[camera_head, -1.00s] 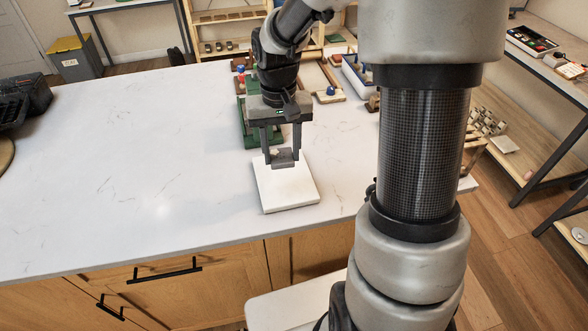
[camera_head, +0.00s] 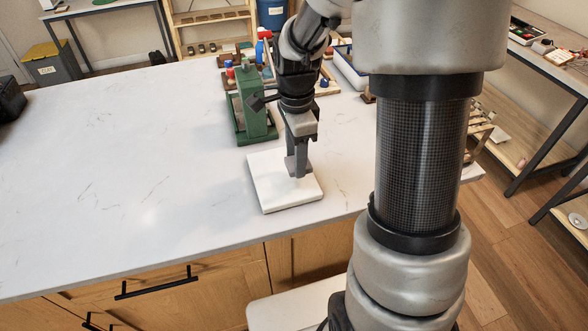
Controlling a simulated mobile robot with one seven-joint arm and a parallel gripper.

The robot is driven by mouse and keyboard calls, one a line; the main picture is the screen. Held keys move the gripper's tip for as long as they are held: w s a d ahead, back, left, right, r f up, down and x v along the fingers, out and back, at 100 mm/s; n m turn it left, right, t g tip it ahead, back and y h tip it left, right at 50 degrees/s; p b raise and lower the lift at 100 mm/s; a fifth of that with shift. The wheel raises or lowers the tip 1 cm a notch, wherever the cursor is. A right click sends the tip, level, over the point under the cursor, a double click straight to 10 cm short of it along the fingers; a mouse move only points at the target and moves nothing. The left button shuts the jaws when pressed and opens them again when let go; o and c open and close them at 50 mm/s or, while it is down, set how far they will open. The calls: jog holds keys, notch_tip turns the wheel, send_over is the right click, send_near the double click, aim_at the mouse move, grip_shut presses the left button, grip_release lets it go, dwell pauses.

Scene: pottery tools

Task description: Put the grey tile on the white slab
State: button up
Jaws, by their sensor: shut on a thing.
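The white slab (camera_head: 272,195) lies flat on the worktop near its front edge. My gripper (camera_head: 298,174) points down over the slab's right part, seen edge-on. It is shut on the grey tile (camera_head: 291,166), of which only a small part shows beside the fingers. The tile is at or just above the slab's surface; I cannot tell whether it touches.
A green metal stand (camera_head: 250,112) is on the worktop just behind the slab. Several small items and trays stand at the back, behind my arm. The pale worktop (camera_head: 130,160) is clear to the left of the slab.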

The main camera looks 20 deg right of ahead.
jog(key=shift+f, duration=2)
jog(key=shift+f, duration=0.15)
jog(key=o, duration=1.1)
jog(key=shift+c, duration=0.2)
